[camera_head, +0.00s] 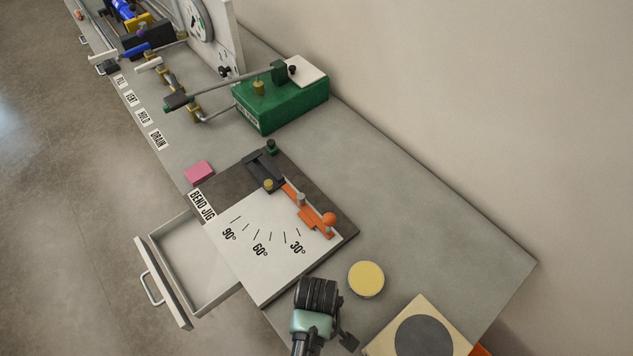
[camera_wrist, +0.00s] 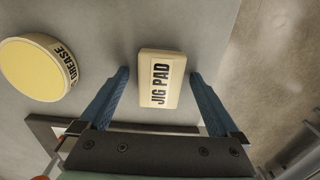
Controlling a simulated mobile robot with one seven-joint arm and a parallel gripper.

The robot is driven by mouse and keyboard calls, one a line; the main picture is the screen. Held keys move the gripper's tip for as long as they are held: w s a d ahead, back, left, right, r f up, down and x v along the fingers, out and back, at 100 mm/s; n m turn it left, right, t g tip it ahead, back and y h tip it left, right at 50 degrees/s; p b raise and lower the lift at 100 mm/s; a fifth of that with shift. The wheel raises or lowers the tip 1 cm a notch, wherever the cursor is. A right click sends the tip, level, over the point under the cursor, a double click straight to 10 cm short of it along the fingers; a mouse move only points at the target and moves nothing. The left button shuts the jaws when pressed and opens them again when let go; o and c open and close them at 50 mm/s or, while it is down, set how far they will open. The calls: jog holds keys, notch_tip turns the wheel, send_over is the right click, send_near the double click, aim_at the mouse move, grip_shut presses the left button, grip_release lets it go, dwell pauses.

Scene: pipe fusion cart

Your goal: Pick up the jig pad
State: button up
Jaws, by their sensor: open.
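The jig pad (camera_wrist: 161,80) is a small cream block with "JIG PAD" in black on its top. In the wrist view it lies on the grey bench top, near the bench edge. My gripper (camera_wrist: 158,75) is open, with one blue finger on each side of the pad in the picture. A gap shows between each finger and the pad. I cannot tell how far the fingertips are above the bench. In the head view my arm's end is at the bottom centre, and I cannot make out the pad there.
The round grease tin (camera_head: 366,279) stands close by; it also shows in the wrist view (camera_wrist: 35,70). The bend jig board (camera_head: 262,270) and an open drawer (camera_head: 180,290) lie to the left. A cream plate with a grey disc (camera_head: 460,327) is at lower right. Clear bench lies beyond.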

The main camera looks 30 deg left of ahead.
jog(key=c, duration=1.4)
jog(key=shift+c, duration=0.2)
notch_tip(320, 180, up, 10)
jog(key=shift+b, duration=0.4)
jog(key=o, duration=0.8)
jog(key=c, duration=0.6)
